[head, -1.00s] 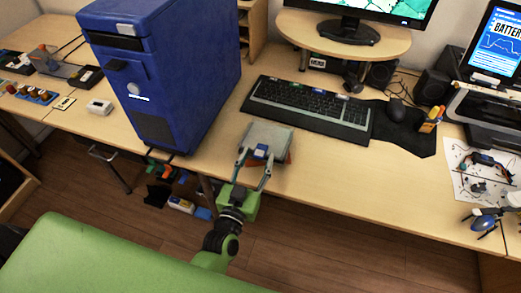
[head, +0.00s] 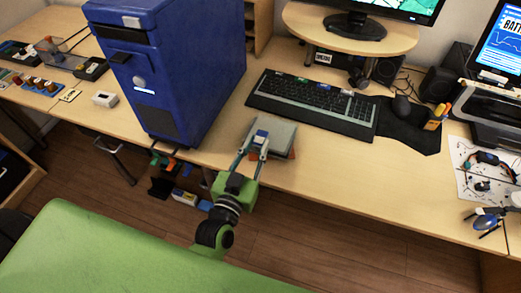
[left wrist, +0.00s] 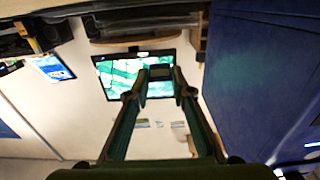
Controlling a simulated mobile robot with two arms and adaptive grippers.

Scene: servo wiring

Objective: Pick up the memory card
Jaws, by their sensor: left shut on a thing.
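The memory card (head: 260,136) is a small blue piece with a pale label. In the head view it shows over the grey box near the desk's front edge. My left gripper (head: 258,142) comes from the front, its two fingers closed on the card's sides. In the left wrist view the card (left wrist: 161,73) is a small dark piece between the fingertips, with the monitor behind it. It appears held over the box; the size of any gap is hard to tell. My right gripper is not in view.
The grey box (head: 284,137) lies on something reddish. A blue computer tower (head: 172,80) stands close to the left of my gripper. A keyboard (head: 311,103) and dark mat (head: 408,132) lie behind and to the right. The desk right of the box is clear.

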